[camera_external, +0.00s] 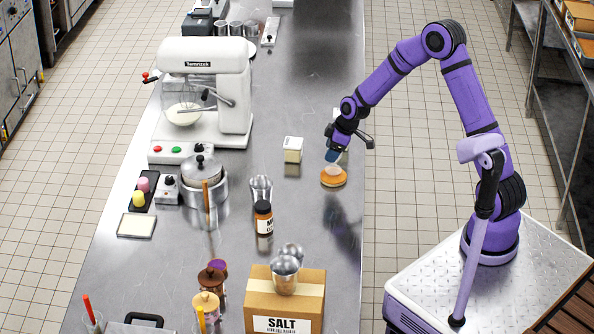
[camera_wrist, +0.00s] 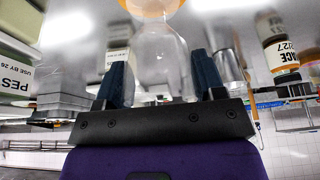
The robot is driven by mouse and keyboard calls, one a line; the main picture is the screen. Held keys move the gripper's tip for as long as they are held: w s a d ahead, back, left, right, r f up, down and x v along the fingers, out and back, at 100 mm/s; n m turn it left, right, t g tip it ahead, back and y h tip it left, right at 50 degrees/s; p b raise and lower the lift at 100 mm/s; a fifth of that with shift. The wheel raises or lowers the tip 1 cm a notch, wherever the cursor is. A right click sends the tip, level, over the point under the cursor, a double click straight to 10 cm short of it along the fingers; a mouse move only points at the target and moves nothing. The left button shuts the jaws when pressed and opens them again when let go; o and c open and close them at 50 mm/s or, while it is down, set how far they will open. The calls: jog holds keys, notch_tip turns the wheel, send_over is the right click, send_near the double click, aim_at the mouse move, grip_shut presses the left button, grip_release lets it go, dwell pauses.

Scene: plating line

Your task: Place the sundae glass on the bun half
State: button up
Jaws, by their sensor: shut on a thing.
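The sundae glass (camera_wrist: 160,52) is clear and stands between the two dark blue fingers of my gripper (camera_wrist: 160,80), which is shut on it. In the external view my gripper (camera_external: 333,156) is low over the counter, with a pale bit of the glass (camera_external: 333,168) showing below the fingers. The bun half (camera_external: 334,180) is a round orange-brown piece lying on the steel counter directly under the glass. Its edge (camera_wrist: 152,6) also shows at the top of the wrist view, at the glass's far end. I cannot tell whether glass and bun touch.
A cream carton (camera_external: 293,150) stands just left of the bun half. A brown bottle (camera_external: 264,217), a metal cup (camera_external: 261,188) and a lidded pot (camera_external: 204,180) are further left. A salt box (camera_external: 284,300) with metal cups is nearer the front. Bare counter (camera_external: 318,225) lies in front of the bun.

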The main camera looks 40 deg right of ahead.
jog(key=shift+f, duration=0.4)
jog(key=shift+f, duration=0.1)
jog(key=o, duration=1.4)
jog(key=s+d+r, duration=0.2)
jog(key=s+r, duration=0.1)
jog(key=r, duration=0.3)
jog(key=s+d+r+m+h, duration=0.1)
jog(key=s+r, duration=0.3)
jog(key=r, duration=0.3)
jog(key=s+d+r, duration=0.2)
jog(key=s+r, duration=0.1)
jog(key=r, duration=0.3)
jog(key=s+d+r+m, duration=0.2)
jog(key=s+r, duration=0.1)
jog(key=s, duration=0.7)
jog(key=s+d+r+m+t+h, duration=0.1)
jog(key=s+d+r+m, duration=0.1)
jog(key=s, duration=0.7)
jog(key=s+d+r+m+t+h, duration=0.1)
jog(key=s+r+m, duration=0.3)
jog(key=s, duration=0.6)
notch_tip(320, 180, up, 2)
jog(key=shift+s+d+r, duration=0.2)
jog(key=shift+s+d, duration=0.15)
jog(key=shift+d, duration=0.1)
